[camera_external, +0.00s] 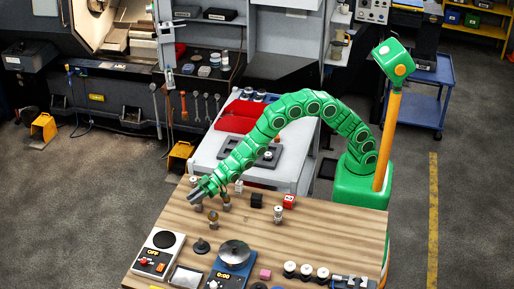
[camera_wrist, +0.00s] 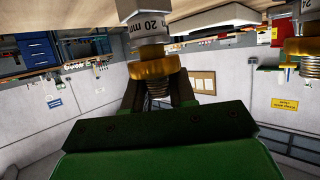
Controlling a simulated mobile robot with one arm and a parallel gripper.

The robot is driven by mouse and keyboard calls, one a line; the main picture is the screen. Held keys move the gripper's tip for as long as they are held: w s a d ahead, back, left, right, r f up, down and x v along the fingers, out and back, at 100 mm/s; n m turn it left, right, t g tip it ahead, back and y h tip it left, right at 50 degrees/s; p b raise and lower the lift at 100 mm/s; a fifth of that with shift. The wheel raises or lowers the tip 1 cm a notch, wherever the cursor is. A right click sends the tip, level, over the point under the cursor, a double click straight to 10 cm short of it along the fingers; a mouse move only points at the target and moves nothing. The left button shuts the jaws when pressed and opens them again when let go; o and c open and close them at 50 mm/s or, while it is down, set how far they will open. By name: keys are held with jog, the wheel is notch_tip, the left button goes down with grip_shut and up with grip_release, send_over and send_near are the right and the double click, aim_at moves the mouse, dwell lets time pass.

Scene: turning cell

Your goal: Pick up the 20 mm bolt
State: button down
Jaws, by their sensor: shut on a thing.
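My green arm reaches over the wooden table (camera_external: 300,230), with my gripper (camera_external: 197,191) low above its back left part. In the wrist view my gripper (camera_wrist: 157,90) has its dark fingers closed on both sides of the 20 mm bolt (camera_wrist: 152,62). The bolt has a grey band printed "20 mm", a brass-coloured collar and a threaded end between the fingers. Whether it touches the table I cannot tell. A second, similar bolt (camera_wrist: 302,45) shows at the right edge of the wrist view, apart from my gripper.
A brass-coloured piece (camera_external: 213,218) and another small bolt-like piece (camera_external: 226,202) stand close to my gripper. The table's middle right is clear.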

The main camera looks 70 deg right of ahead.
jog(key=shift+s+d+f, duration=0.1)
jog(key=shift+d+f, duration=0.05)
jog(key=shift+f, duration=0.25)
